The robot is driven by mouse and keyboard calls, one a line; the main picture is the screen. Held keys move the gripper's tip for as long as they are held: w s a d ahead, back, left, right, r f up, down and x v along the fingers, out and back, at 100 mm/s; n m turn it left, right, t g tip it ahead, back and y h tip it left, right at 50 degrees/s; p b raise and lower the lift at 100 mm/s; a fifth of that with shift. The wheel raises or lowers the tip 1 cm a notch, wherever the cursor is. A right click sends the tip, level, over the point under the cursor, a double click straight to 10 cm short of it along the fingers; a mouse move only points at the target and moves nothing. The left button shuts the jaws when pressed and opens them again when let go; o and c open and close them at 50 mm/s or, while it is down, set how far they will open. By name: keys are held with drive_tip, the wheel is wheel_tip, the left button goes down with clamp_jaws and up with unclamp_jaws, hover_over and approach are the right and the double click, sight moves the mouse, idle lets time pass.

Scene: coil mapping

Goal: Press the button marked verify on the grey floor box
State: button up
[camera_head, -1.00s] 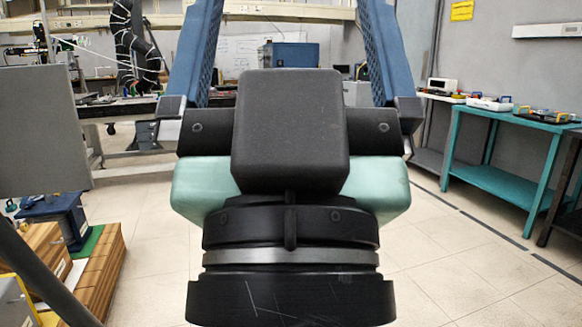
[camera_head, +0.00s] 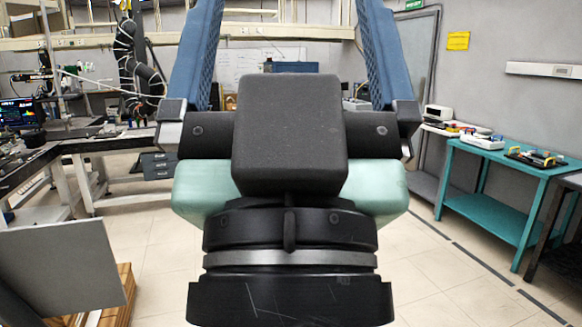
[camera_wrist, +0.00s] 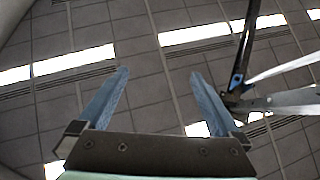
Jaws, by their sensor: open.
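My gripper (camera_head: 290,30) is in front of me in the head view, its two blue fingers pointing up and spread apart, with the tips cut off by the top edge. In the wrist view my gripper (camera_wrist: 160,74) shows open and empty, facing the ceiling. No button marked verify is visible. A blank grey panel (camera_head: 60,270) stands low at the left in the head view; I cannot tell whether it belongs to the grey floor box.
A wooden stack (camera_head: 115,300) shows behind the grey panel. Cluttered workbenches (camera_head: 110,145) stand at the left and a teal table (camera_head: 500,165) at the right. Pale floor (camera_head: 440,260) lies open at the right. Ceiling lamps (camera_wrist: 195,35) and a dark pole show in the wrist view.

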wheel_tip(320, 180, up, 4)
drive_tip(key=shift+f+p, duration=0.2)
drive_tip(key=shift+p, duration=0.75)
